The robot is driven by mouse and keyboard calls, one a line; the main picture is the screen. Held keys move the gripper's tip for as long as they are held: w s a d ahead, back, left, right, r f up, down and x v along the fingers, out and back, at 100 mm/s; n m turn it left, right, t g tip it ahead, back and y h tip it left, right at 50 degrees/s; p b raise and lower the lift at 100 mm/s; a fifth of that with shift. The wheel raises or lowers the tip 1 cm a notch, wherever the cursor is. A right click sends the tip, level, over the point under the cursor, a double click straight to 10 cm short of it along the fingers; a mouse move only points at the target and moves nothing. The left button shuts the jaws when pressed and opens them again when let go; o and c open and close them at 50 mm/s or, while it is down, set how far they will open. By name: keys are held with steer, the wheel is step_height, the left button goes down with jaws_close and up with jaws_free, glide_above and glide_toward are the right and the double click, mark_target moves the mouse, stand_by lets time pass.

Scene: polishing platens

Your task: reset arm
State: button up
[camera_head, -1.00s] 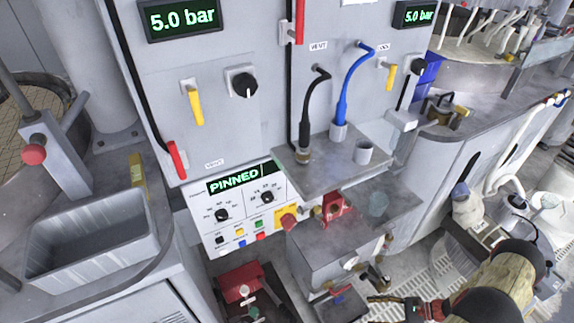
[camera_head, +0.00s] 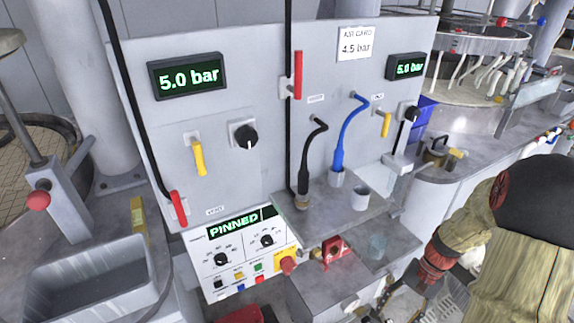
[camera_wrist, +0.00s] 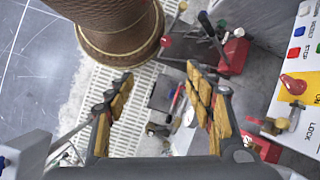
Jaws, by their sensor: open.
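My arm (camera_head: 495,235) is at the right of the head view, bent, with its tan sleeve and dark joint close to the camera. My gripper (camera_wrist: 160,100) shows in the wrist view with its two yellow-padded fingers wide apart. Nothing is between the pads; a pale floor grating (camera_wrist: 128,122) and floor-level fittings show beyond them. In the head view I cannot make out the fingers clearly near the bottom edge.
A grey panel (camera_head: 215,125) carries two "5.0 bar" displays, valves and hoses. Below it are a "PINNED" control box (camera_head: 240,250) and a metal shelf (camera_head: 330,215) with a small cup (camera_head: 360,198). A grey bin (camera_head: 90,275) is at left. A brown column (camera_wrist: 115,30) is near my gripper.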

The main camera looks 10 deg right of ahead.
steer(key=s+a+r+n+t+h+p, duration=0.1)
steer(key=a+r, duration=0.4)
steer(key=r, duration=0.5)
steer(key=s+a+r+n+t+h+p, duration=0.1)
steer(key=a+r+n+t, duration=0.3)
steer(key=r, duration=0.6)
steer(key=s+a+r+n+t+h+p, duration=0.1)
steer(key=s+a+r+n+t+h, duration=0.1)
steer(key=a+r, duration=0.6)
step_height(320, 180, up, 3)
steer(key=shift+s+a+f+n+t+h, duration=0.1)
steer(key=shift+s+a+n+t+h, duration=0.3)
steer(key=shift+n, duration=0.8)
steer(key=shift+s+d+f, duration=0.15)
